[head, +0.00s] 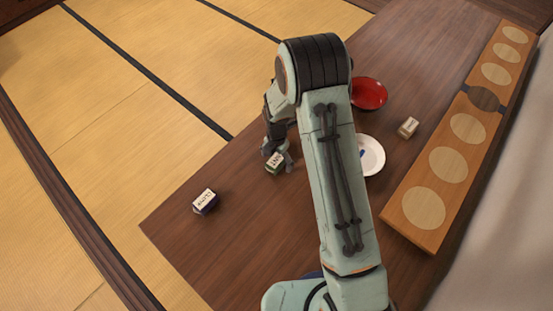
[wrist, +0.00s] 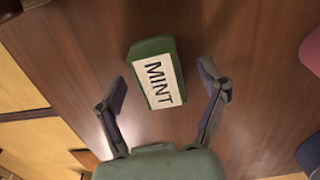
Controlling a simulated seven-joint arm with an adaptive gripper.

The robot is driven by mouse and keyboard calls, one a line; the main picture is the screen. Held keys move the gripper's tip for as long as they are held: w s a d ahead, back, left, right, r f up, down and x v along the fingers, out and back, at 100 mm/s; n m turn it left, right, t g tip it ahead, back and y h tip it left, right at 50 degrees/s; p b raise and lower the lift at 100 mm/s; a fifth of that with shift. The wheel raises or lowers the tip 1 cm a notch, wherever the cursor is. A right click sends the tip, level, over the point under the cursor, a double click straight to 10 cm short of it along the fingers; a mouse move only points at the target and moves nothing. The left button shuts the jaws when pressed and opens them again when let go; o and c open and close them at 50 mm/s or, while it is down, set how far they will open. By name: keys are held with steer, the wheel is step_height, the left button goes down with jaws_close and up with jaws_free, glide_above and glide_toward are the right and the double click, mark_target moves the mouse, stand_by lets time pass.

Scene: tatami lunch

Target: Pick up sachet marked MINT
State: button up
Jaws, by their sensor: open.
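The sachet marked MINT (wrist: 157,76) is a small green block with a white label, and its lettering reads clearly in the wrist view. It lies on the brown table, just beyond and between the fingertips of my gripper (wrist: 166,90). The fingers are spread apart, with nothing between them that they touch. In the head view the MINT sachet (head: 275,162) shows partly beside my gripper (head: 278,157); the arm and fingers cover part of that area. I cannot tell the exact height of the fingers above the table.
A dark sachet with a white label (head: 205,201) lies to the left near the table edge. A pale sachet (head: 408,127) lies to the right. A red bowl (head: 370,93) and a white plate (head: 374,157) stand partly behind my arm. A wooden board with pale discs (head: 406,201) runs along the right.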

steer(key=c, duration=0.9)
steer(key=shift+c, duration=0.2)
steer(key=shift+r, duration=0.1)
